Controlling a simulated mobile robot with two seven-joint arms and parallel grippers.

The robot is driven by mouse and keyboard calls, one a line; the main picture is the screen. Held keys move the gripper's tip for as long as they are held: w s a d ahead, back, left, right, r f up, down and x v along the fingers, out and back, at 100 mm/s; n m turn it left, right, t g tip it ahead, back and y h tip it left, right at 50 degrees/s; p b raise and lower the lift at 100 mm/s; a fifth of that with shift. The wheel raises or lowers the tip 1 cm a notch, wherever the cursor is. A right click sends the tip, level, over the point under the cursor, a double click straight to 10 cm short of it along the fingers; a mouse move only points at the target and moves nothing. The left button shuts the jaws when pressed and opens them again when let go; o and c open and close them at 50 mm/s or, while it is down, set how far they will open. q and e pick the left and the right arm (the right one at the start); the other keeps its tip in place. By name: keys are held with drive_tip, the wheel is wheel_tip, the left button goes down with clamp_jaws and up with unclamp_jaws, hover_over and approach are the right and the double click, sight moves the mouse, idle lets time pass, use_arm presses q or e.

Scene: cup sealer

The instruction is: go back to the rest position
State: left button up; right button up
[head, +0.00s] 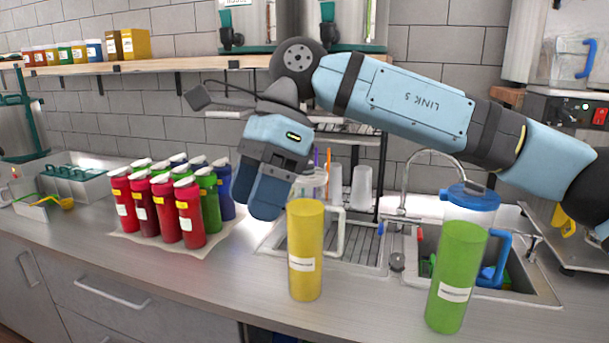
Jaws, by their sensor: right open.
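My right arm reaches in from the right edge, high over the counter. Its gripper (258,190) points down, open and empty, left of the yellow cup (306,250) and right of the group of bottles. No thing shows between its fingers. The yellow cup stands upright near the counter's front edge. A green cup (456,278) stands upright further right, in front of the sink. My left gripper is not in view.
Several red, green and blue bottles (190,215) stand on a mat (150,240) at left. Behind the yellow cup are a clear pitcher (313,183) and a drying rack (360,250). A blue-lidded pitcher (470,197) stands by the sink (535,285). The counter's front left is clear.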

drive_tip(key=s+a+f+m+g+y+p, duration=0.2)
drive_tip(key=s+a+f+m+g+y, duration=0.35)
drive_tip(key=y, duration=0.55)
drive_tip(key=w+d+f+n+t+h+p, duration=0.1)
drive_tip(key=w+d+f+n+t, duration=0.2)
drive_tip(key=d+f+n+t, duration=0.5)
drive_tip(key=w+d+f+n+t+p, duration=0.1)
drive_tip(key=w+d+f+n+t, duration=0.35)
drive_tip(key=n+t, duration=0.75)
drive_tip(key=w+d+f+n+t+h+p, duration=0.1)
drive_tip(key=d+f+n+t, duration=0.3)
drive_tip(key=f+n+t, duration=0.65)
drive_tip(key=s+d+f+m+g+h+p, duration=0.1)
drive_tip(key=s+d+f+m+g+h, duration=0.3)
drive_tip(key=s+d+f, duration=0.3)
drive_tip(key=s+d+f+m+g+h+p, duration=0.1)
drive_tip(key=s+d+f+m+g+h, duration=0.4)
drive_tip(key=s+f, duration=0.8)
wheel_tip(320, 180, down, 3)
drive_tip(key=d+g+h, duration=0.1)
drive_tip(key=d, duration=0.1)
drive_tip(key=shift+s+d, duration=0.3)
drive_tip(key=shift+d, duration=0.1)
drive_tip(key=shift+r, duration=0.1)
drive_tip(key=shift+c, duration=0.5)
